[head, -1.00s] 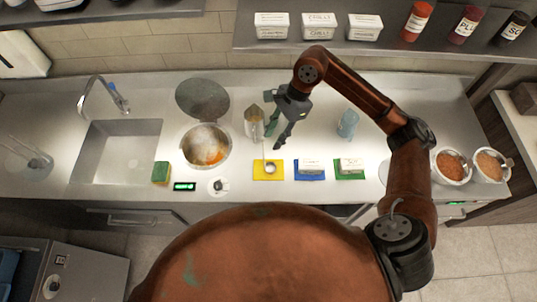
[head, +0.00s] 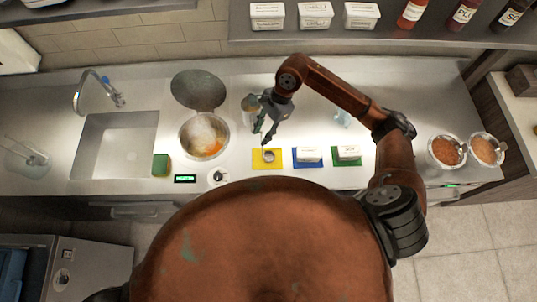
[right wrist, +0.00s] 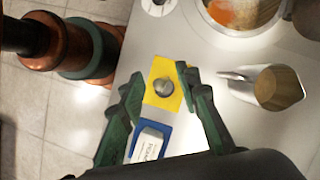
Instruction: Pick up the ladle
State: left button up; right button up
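A small round metal piece, which looks like the ladle's bowl (head: 269,156), sits on a yellow mat (head: 257,163) at the counter's front. It also shows in the right wrist view (right wrist: 163,87), lying between my fingers in the picture; I cannot make out its handle clearly. My right gripper (head: 263,135) is above and just behind the yellow mat. In the right wrist view my right gripper (right wrist: 158,74) is open, with its green-black fingers spread and nothing between them in contact. My left gripper is not in view.
A blue mat (head: 308,163) and a green mat (head: 347,162) with white tubs lie right of the yellow one. A spouted metal jug (right wrist: 275,88) stands close behind the gripper. A pot (head: 204,137) with white and orange contents is at left, beside the sink (head: 115,145).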

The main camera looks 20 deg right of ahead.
grip_shut()
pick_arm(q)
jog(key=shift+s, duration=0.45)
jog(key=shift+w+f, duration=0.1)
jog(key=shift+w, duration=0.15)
pick_arm(e)
jog(key=shift+w, duration=0.1)
